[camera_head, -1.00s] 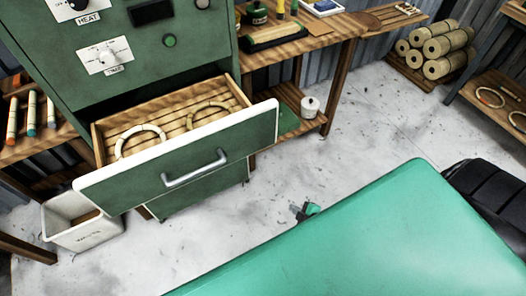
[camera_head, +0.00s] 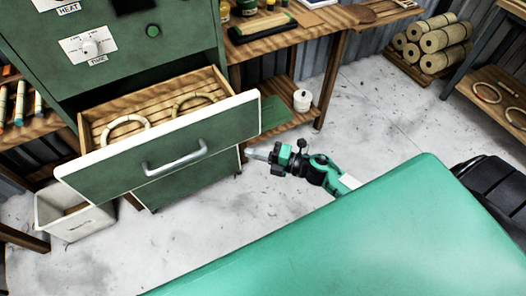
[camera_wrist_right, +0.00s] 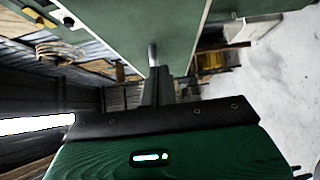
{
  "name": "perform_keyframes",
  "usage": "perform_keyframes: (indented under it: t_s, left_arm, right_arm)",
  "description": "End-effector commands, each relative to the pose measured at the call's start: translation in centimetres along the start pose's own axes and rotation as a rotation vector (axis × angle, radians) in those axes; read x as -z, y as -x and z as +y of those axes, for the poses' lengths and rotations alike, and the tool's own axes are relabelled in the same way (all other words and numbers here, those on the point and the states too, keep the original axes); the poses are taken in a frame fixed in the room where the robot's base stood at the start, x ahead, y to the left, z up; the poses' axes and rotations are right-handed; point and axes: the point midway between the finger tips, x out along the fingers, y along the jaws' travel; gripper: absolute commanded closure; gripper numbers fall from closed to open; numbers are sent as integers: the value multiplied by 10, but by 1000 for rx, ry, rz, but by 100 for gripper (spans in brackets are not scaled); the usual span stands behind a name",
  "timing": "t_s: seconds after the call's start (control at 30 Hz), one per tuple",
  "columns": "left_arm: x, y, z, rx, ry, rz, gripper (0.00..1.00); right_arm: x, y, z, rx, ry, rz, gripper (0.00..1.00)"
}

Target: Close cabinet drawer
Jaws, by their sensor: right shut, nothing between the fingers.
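The green cabinet (camera_head: 140,60) stands at the upper left in the head view. Its drawer (camera_head: 225,122) is pulled out, with a green front and a metal bar handle (camera_head: 175,158). Two rattan rings, a pale one (camera_head: 124,131) and a browner one (camera_head: 194,101), lie in the drawer. My right gripper (camera_head: 250,153) is shut and empty, pointing left, to the right of the drawer front. In the right wrist view the gripper (camera_wrist_right: 155,62) points at the green drawer front (camera_wrist_right: 115,25); contact cannot be told. My left gripper is not in view.
A white bin (camera_head: 72,212) stands on the floor left of the cabinet. A wooden workbench (camera_head: 290,38) with tools is behind, and a white jar (camera_head: 302,100) is on its lower shelf. Rolled bundles (camera_head: 435,45) sit at the back right. The floor between is clear.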

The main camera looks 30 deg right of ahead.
Motion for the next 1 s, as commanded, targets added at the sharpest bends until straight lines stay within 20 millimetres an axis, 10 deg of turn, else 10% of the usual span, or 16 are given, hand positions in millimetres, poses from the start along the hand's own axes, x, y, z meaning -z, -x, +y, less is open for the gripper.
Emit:
perform_keyframes:
  t_s: [0.4, 1.0]
  left_arm:
    - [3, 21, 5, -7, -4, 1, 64]
    - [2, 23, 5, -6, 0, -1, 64]
  right_arm:
    - [-18, -70, 2, -1, -1, -2, 100]
    - [-29, -81, 0, 0, -2, -2, 100]
